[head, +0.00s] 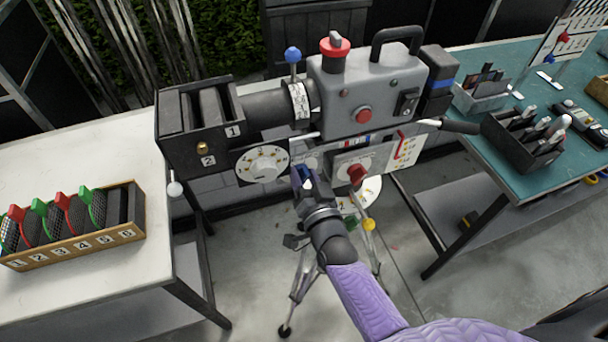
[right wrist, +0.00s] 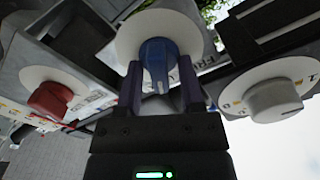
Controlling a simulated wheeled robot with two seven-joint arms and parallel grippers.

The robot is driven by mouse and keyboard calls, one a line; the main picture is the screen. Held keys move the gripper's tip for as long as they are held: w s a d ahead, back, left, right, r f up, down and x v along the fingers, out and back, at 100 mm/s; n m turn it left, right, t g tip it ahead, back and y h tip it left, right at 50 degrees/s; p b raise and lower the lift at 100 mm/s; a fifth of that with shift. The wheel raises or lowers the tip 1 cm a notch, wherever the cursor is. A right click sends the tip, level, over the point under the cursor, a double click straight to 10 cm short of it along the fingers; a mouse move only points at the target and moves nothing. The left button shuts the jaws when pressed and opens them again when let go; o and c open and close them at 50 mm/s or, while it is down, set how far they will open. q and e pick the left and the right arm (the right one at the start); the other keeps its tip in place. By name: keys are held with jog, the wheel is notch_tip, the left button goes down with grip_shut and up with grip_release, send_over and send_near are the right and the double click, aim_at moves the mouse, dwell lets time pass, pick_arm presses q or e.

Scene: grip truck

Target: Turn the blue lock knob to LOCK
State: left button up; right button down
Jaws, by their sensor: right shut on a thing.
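The blue lock knob (right wrist: 157,58) sits on a round white plate (right wrist: 187,32) in the right wrist view. My right gripper (right wrist: 159,88) is shut on it, with one finger on each side. In the head view my right gripper (head: 304,178) reaches up to the lower front of the camera rig (head: 362,90), where it mostly hides the knob. The LOCK marking cannot be read, so I cannot tell the knob's setting. My left gripper is not in view.
A red knob (head: 357,173) is right of my gripper, and a white dial (head: 262,165) is left of it. A pan handle (head: 455,126) sticks out right. A white table (head: 90,165) with a filter box stands left; a teal table (head: 515,80) stands right.

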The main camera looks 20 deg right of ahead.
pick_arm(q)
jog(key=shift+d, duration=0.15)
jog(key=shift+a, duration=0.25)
pick_arm(e)
jog(key=c, duration=0.6)
grip_release()
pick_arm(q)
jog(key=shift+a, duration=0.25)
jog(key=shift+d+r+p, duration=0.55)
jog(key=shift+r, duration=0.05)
pick_arm(e)
jog(key=s, duration=1)
jog(key=shift+d, duration=0.2)
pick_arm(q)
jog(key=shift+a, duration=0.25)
